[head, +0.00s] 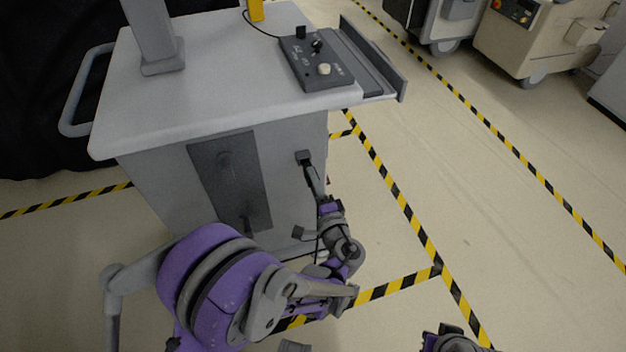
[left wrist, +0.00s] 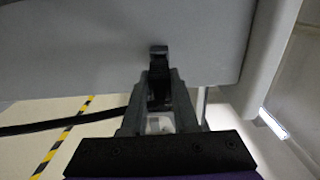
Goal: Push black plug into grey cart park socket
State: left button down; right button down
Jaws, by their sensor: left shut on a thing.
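The grey cart (head: 135,72) stands in front of me. A small dark socket (head: 303,156) is on its side panel, near the right edge; in the left wrist view the socket (left wrist: 158,49) is straight ahead of the fingertips. My left gripper (head: 312,178) is at the socket, with its fingers pointing up to it. It is shut on the black plug (left wrist: 158,82), which shows between the fingers. The plug's front end meets the socket in line; I cannot tell how deep it sits. Part of my right arm shows at the bottom edge, its fingers not visible.
A black cable (left wrist: 60,122) runs off to the left in the left wrist view. A control box (head: 318,62) sits on the cart top. Yellow-black tape (head: 400,205) marks the floor. Beige carts (head: 530,40) stand far right; the floor between is clear.

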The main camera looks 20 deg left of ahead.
pick_arm(q)
jog(key=shift+x, duration=1.7)
jog(key=c, duration=0.6)
grip_release()
jog(key=v, duration=1.1)
jog(key=shift+p, duration=0.4)
